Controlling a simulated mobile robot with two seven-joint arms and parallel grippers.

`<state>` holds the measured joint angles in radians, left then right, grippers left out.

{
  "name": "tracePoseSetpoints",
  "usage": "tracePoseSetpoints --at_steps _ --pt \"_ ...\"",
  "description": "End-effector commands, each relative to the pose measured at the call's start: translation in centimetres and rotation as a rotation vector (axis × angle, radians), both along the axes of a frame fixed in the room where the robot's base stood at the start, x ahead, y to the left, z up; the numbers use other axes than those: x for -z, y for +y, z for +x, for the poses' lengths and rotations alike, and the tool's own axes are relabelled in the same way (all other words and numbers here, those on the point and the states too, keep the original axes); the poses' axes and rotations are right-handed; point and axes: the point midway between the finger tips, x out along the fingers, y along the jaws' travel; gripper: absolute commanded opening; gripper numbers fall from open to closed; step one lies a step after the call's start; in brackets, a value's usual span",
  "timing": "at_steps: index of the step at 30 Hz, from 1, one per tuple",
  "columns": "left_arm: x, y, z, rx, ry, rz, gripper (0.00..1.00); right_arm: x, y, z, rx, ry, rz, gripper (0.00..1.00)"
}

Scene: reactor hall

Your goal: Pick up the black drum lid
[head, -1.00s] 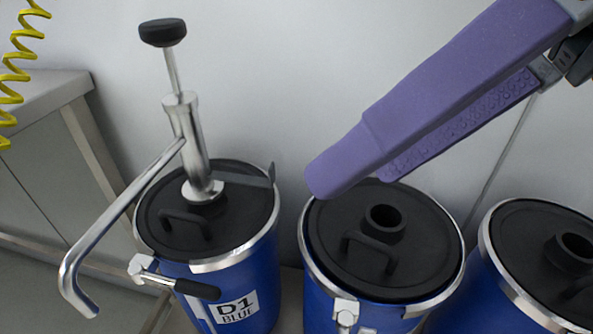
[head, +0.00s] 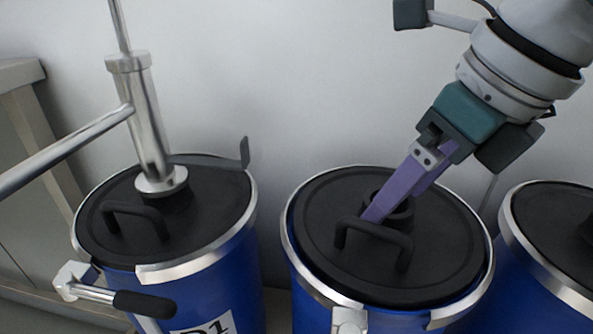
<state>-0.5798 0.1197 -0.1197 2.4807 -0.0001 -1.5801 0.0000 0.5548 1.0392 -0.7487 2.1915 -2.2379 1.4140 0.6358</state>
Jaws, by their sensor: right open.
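A black drum lid (head: 330,215) with a raised round port and a bar handle (head: 374,233) sits on the middle blue drum (head: 305,307). My right gripper (head: 377,212) comes in from the upper right with purple fingers pointing down at this lid. It is open, with its fingertips just behind the handle and in front of the port, which they partly hide. I cannot tell whether the fingers touch the handle or the lid. No object shows held. My left gripper is not in view.
The left drum, labelled D1, has a black lid (head: 100,240) carrying a steel hand pump (head: 140,110) with a long spout. A clamp lever (head: 145,303) sticks out at its front. Another black-lidded drum (head: 545,215) stands at the right. A pale wall is close behind.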

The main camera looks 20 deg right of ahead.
Motion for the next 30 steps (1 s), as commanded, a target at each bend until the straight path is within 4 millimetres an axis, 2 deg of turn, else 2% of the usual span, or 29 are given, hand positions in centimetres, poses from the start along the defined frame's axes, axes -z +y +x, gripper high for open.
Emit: tracePoseSetpoints --at_steps 3,10,30 --pt "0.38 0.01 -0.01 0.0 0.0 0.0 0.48 1.08 0.15 0.39 0.0 0.0 0.001 0.83" --pt "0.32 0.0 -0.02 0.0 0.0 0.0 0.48 1.11 0.16 0.45 -0.002 -0.001 0.0 0.83" --pt "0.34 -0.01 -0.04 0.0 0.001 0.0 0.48 1.07 0.16 0.45 -0.001 -0.001 0.001 0.08"
